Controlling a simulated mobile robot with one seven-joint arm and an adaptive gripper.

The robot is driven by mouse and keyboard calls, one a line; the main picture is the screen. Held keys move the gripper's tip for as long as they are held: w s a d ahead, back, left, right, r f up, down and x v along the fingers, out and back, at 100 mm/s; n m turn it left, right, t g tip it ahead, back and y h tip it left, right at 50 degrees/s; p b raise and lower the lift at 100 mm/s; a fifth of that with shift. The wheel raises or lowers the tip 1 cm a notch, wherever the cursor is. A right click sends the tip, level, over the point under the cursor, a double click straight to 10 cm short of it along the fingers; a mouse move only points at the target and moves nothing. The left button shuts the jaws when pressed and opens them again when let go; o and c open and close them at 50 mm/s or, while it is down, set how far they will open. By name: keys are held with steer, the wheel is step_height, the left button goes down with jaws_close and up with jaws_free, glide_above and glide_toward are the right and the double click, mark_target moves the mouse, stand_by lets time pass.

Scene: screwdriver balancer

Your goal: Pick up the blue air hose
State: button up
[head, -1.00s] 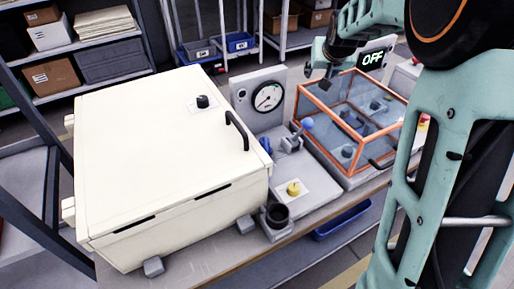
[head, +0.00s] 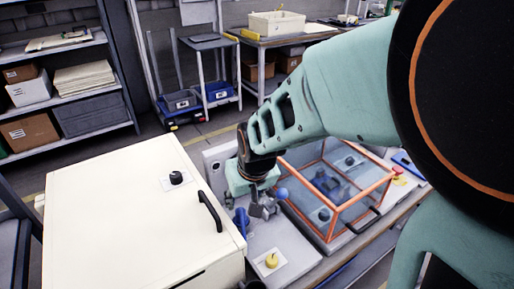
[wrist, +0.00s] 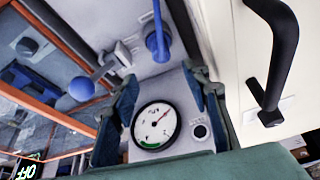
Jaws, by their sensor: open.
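The blue air hose (head: 241,222) stands upright beside the white cabinet, on the grey gauge station. In the wrist view it is the blue piece (wrist: 157,40) at top centre, past my fingertips. My gripper (head: 262,207) hangs over the gauge station, just right of the hose in the head view. In the wrist view my gripper (wrist: 160,80) is open, its two fingers apart with nothing between them. The round gauge (wrist: 154,125) shows behind the fingers. In the head view my arm and gripper hide the gauge.
The white cabinet (head: 120,220) with a black handle (head: 210,211) stands close on the left. A lever with a blue ball knob (head: 282,194) is right of my gripper. An orange-framed clear box (head: 335,190) stands further right. A yellow button (head: 271,260) lies in front.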

mark_target(241, 211)
steer(key=b+x, duration=0.1)
steer(key=x, duration=0.2)
steer(key=b+x, duration=0.1)
steer(key=x, duration=0.3)
steer(key=b+x, duration=0.1)
steer(key=x, duration=0.2)
steer(key=shift+s+f, duration=0.25)
steer(key=shift+f, duration=0.2)
steer(key=shift+a, duration=0.1)
steer(key=shift+c, duration=0.4)
jaws_close()
steer(key=shift+r, duration=0.1)
step_height(241, 211, up, 10)
steer(key=p, duration=0.2)
steer(key=shift+p, duration=0.3)
